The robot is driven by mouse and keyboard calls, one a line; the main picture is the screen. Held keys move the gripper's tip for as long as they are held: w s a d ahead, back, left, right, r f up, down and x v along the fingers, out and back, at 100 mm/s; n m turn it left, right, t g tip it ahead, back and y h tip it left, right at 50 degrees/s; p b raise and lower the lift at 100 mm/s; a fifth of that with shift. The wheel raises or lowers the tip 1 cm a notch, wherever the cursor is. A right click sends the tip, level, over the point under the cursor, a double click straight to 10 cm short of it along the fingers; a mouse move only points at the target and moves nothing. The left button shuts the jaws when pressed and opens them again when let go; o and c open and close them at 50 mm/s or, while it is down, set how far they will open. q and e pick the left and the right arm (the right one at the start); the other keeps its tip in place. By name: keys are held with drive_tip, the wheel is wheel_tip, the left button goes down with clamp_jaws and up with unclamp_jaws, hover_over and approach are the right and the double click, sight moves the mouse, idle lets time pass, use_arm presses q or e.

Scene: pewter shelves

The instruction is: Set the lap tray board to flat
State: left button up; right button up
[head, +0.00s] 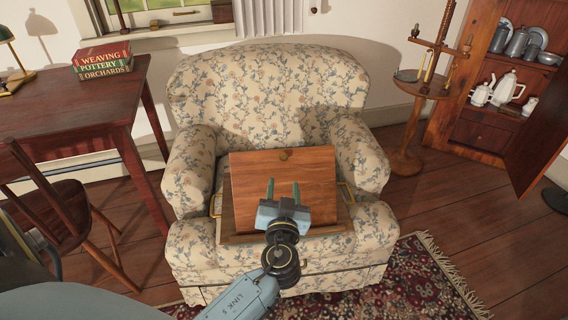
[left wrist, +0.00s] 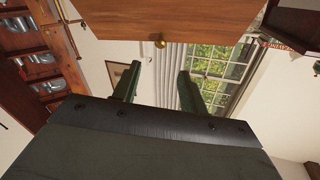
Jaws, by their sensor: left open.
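The lap tray (head: 228,239) rests on the seat of a floral armchair, with metal handles at its left and right sides. Its reddish-brown wooden board (head: 252,180) stands tilted up above the base, and a round brass knob (head: 284,155) sits near its upper edge. My left gripper (head: 282,184) is open and empty in front of the board, its two green fingers apart and pointing toward the upper edge. In the left wrist view the board (left wrist: 215,18) and knob (left wrist: 160,41) show beyond the fingers (left wrist: 157,80). I cannot tell any contact. My right gripper is not in view.
The armchair (head: 265,90) has raised arms on both sides of the tray. A desk (head: 80,105) with books (head: 102,62) and a wooden chair (head: 55,215) stand at left. A round candle stand (head: 425,85) and an open cabinet (head: 490,135) stand at right.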

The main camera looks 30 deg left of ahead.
sight(284, 157)
use_arm(q)
drive_tip(key=x, duration=0.9)
drive_tip(key=shift+w+a+b, duration=0.15)
drive_tip(key=shift+w+b, duration=0.2)
drive_tip(key=shift+b, duration=0.05)
drive_tip(key=shift+w+a, duration=0.3)
drive_tip(key=shift+w, duration=0.2)
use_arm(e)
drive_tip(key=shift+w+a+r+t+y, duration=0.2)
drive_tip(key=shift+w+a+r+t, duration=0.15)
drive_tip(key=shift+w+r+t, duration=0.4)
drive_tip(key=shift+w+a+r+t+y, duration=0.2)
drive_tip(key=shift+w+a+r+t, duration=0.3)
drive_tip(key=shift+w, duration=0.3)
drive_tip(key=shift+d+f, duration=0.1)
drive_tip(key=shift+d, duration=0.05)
use_arm(q)
clamp_jaws()
